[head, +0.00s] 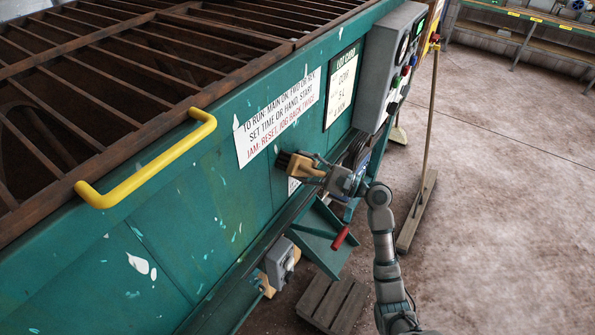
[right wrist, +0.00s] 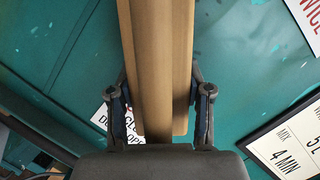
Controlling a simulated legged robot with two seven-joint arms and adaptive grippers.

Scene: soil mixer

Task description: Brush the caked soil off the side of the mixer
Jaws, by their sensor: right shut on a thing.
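The green mixer (head: 190,215) fills the left of the head view; its side has pale paint chips and scuffs. My right gripper (head: 325,178) is shut on a wooden brush (head: 301,165), with dark bristles at its left end. The brush is close to the mixer's side, below the white instruction sign; I cannot tell whether the bristles touch. In the right wrist view the brush's wooden body (right wrist: 158,60) runs between the two fingers, with the green panel behind. I cannot clearly make out caked soil; the brush may hide some. My left gripper is not in view.
A control box (head: 388,65) hangs at the right end. A red-handled lever (head: 341,237), grey box (head: 281,262) and wooden pallet (head: 333,303) are below. Open floor lies right.

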